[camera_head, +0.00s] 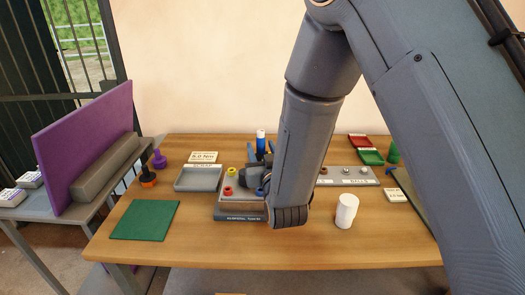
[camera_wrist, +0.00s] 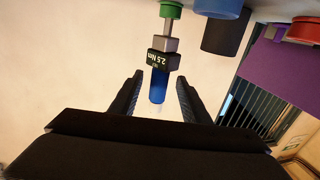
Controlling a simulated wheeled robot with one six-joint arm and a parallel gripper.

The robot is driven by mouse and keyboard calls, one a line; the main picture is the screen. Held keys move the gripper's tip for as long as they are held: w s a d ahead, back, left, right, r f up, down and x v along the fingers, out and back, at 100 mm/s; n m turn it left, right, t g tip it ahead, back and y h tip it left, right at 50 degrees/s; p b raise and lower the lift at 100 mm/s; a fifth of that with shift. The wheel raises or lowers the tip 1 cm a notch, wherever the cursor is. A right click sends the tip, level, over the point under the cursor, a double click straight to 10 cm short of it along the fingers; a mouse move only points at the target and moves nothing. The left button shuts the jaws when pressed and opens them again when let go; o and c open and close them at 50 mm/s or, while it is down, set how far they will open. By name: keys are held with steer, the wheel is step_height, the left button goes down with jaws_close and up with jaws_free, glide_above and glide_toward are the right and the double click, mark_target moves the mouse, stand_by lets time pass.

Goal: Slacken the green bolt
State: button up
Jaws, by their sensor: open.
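In the wrist view, which is upside down, a blue-handled driver (camera_wrist: 157,90) with a dark block marked 2.5 Nm stands between my fingers. Its grey shaft runs to a green knob-like piece (camera_wrist: 171,9), which looks like the green bolt; whether they are joined is unclear. My gripper (camera_wrist: 158,82) is open, one finger on each side of the blue handle, with gaps showing. In the head view the driver's blue handle (camera_head: 261,138) with a pale top shows behind my arm. The green bolt is hidden there by my wrist.
A grey fixture (camera_head: 239,217) carries yellow and red (camera_head: 228,190) knobs. A grey tray (camera_head: 198,179), green mat (camera_head: 145,220) and white cylinder (camera_head: 346,211) stand on the wooden table. Red and green trays are at the back right. A purple panel (camera_head: 88,140) stands left.

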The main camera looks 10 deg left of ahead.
steer(key=shift+p+x, duration=0.7)
steer(key=shift+x, duration=2)
jaws_close()
